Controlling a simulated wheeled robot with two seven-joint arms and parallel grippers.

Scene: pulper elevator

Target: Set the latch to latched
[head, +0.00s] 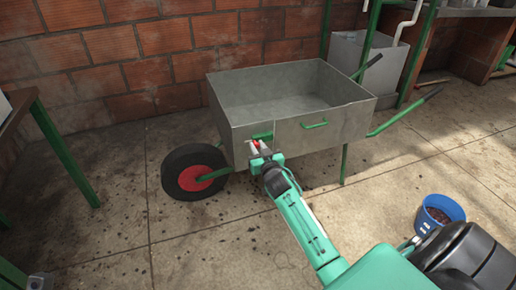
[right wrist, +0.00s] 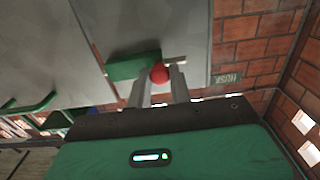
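The latch is on the near wall of a grey metal cart (head: 340,128). It shows as a green bar (right wrist: 133,66) with a red knob (right wrist: 160,73); in the head view, the green part (head: 262,136) is just above my right gripper (head: 259,148). In the right wrist view, the two fingers of my right gripper (right wrist: 160,85) stand on either side of the knob, with no clear gap. They look shut on it. A pale rod end sticks out right of the knob. My left gripper is not in view.
A green handle (head: 314,124) sits right of the latch. The cart has a black wheel with a red hub (head: 194,174). A blue bucket (head: 440,212) stands on the floor at right. A brick wall (head: 150,45) is behind; a green-legged table (head: 62,150) is at left.

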